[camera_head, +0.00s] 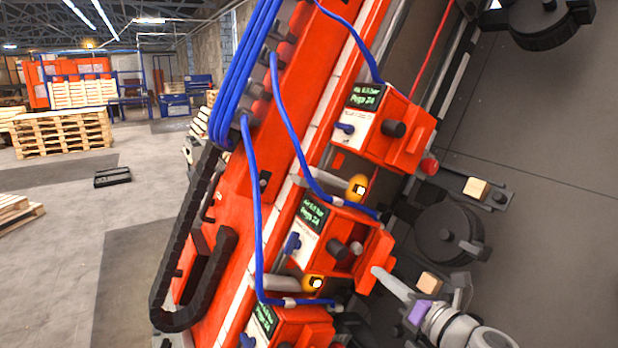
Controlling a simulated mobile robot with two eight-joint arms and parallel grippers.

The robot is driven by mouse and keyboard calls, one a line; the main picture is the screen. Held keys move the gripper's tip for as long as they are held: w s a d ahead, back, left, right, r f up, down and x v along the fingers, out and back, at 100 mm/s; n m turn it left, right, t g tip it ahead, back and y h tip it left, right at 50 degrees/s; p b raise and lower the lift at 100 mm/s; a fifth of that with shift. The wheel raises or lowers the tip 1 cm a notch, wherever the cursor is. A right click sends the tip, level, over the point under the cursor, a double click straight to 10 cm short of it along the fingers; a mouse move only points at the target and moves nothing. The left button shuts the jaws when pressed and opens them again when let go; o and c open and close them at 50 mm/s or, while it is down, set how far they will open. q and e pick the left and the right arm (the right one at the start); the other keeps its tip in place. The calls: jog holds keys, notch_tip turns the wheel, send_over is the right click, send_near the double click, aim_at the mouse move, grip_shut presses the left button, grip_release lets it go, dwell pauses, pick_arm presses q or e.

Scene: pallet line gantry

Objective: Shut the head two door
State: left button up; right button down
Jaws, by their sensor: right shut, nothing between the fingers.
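Three orange nailing heads sit along the tilted red gantry beam. The middle head (318,222) has a small green-lettered screen, a blue knob and a dark cylinder. Its orange door panel (375,262) stands out at the right side, with a dark gap between it and the box, so it looks open. No head number is readable, so I cannot confirm which is head two. My right gripper (385,277) comes from the lower right, shut and empty. Its pale fingertip is right beside that door panel; I cannot tell whether they touch. My left gripper is out of view.
The upper head (367,125) has a similar panel, and a lower head (272,325) is cut off. Blue hoses (258,215) and amber lamps (316,283) lie close by. A black reel (447,235) stands right of the middle head. Pallets (62,130) stand far left.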

jog(key=shift+v, duration=2.3)
jog(key=shift+a, duration=0.1)
jog(key=s+a+f+n+g+h, duration=0.1)
jog(key=s+a+f+n+g, duration=0.25)
jog(key=s+f+n, duration=0.5)
jog(key=s+a+f+n+g+h, duration=0.25)
jog(key=s+f+n+g, duration=0.2)
jog(key=f+n, duration=0.6)
jog(key=s+d+f+n+g+h, duration=0.1)
jog(key=s+d+f+n+h, duration=0.1)
jog(key=n, duration=0.6)
jog(key=s+d+f+n+g+h, duration=0.1)
jog(key=s+d+f+n+h, duration=0.2)
jog(key=s+f+n, duration=0.3)
jog(key=s+d+n, duration=0.1)
jog(key=n, duration=0.1)
jog(key=shift+s+d+n, duration=0.3)
jog(key=shift+s+d, duration=0.05)
jog(key=shift+s, duration=0.05)
jog(key=shift+r+h, duration=0.1)
jog(key=shift+h, duration=0.15)
